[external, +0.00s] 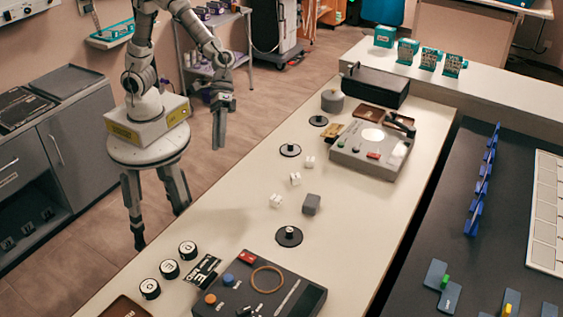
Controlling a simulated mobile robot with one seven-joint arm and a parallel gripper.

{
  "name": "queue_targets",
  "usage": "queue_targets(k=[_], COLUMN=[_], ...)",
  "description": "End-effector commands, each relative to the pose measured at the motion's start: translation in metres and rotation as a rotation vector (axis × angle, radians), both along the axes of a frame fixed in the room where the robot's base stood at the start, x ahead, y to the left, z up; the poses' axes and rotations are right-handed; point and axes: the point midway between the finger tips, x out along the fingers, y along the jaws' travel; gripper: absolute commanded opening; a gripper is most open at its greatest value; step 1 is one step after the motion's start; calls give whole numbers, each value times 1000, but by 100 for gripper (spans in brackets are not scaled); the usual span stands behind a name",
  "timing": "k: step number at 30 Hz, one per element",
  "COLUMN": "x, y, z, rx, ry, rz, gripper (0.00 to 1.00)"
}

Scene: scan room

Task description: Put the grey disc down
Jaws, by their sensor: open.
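My gripper (220,132) hangs fingers-down off the table's left side, in front of my arm. It is open, and I see nothing between its fingers. A squat grey round piece (332,100) stands on the white table near the black case. Dark flat discs with small knobs lie along the table: one near the front (289,237), one in the middle (290,151) and one further back (318,121). I cannot tell which of these is the grey disc. My gripper is apart from all of them.
The white table (235,205) has free room at its left middle. White cubes (295,179) and a grey block (311,204) lie mid-table. Grey devices stand at the front (290,300) and back right (360,160). A black case (375,85) stands behind.

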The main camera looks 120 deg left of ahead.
Motion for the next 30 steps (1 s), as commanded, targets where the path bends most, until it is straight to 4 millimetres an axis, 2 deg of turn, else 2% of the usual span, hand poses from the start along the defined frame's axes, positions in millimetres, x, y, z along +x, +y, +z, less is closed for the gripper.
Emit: queue_targets(k=[1, 6, 11, 18, 24, 30], x=[-17, -72, -122, -192, -232, -246], y=[2, 17, 40, 83, 114, 128], z=[12, 36, 54, 72, 77, 77], rx=[68, 290, 494, 787, 966, 1037], ry=[-42, -151, -241, -352, -408, -425], rz=[-58, -243, -394, -586, -686, -723], gripper=[56, 56, 56, 56, 56, 56])
